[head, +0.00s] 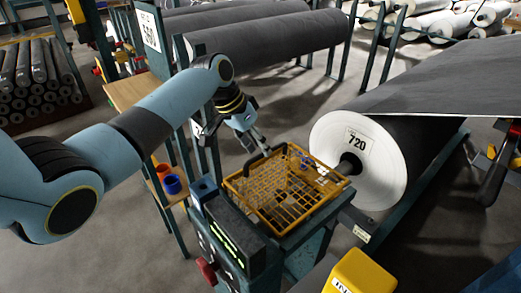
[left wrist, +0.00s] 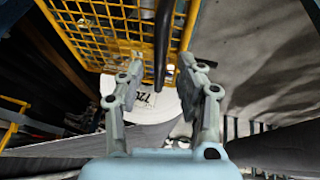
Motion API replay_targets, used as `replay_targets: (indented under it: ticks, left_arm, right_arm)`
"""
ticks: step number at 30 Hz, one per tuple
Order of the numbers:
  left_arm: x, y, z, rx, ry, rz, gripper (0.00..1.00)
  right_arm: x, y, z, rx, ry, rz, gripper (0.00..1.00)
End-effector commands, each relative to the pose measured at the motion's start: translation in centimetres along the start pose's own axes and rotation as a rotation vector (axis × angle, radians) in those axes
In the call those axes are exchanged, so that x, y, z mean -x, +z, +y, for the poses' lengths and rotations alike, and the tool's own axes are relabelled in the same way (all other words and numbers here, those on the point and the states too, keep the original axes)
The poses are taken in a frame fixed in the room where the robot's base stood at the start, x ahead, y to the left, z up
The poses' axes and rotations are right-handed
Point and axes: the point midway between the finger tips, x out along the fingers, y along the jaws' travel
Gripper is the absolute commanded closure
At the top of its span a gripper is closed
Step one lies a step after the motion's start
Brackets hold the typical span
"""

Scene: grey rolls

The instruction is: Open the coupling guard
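The coupling guard (head: 285,190) is a yellow mesh cover on a green machine stand, in front of the big roll's shaft end. It looks closed down over the coupling. A black handle (head: 262,160) sits on its upper left side. My left gripper (head: 259,143) is at this handle, reaching down from the upper left. In the left wrist view the yellow mesh (left wrist: 110,25) fills the top, and the black handle (left wrist: 163,45) runs between the two spread fingers (left wrist: 160,68). The fingers look apart from it. My right gripper is not in view.
A large grey roll (head: 420,130) marked 720 stands right of the guard. A control box (head: 228,235) with a red knob is at the front left of the stand. A yellow box (head: 360,272) is at the bottom. Blue and orange cups (head: 172,184) stand on a side shelf.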

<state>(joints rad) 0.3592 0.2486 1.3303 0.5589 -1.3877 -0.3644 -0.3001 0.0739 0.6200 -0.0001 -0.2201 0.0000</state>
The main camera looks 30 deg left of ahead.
Motion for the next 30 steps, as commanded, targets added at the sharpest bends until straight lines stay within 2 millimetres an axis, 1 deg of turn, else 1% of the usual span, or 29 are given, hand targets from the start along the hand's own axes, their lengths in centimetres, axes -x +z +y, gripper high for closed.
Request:
replay_targets:
  ticks: [1, 4, 13, 21, 30]
  left_arm:
    - [-0.64, 0.04, 0.07, 0.001, 0.002, -0.001, 0.64]
    - [-1.27, 0.05, 0.06, 0.0, 0.001, -0.001, 0.64]
    - [-1.43, 0.03, 0.04, -0.001, 0.0, -0.001, 0.64]
    - [-1.42, 0.04, 0.04, -0.001, 0.0, -0.001, 0.99]
    - [-1.42, 0.05, 0.04, -0.001, 0.0, -0.001, 1.0]
  right_arm:
    - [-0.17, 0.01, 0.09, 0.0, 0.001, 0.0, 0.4]
    - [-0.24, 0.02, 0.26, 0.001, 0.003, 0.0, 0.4]
    - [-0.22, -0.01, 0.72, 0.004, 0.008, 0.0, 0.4]
    - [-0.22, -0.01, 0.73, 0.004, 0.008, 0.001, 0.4]
    - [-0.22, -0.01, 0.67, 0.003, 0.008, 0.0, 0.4]
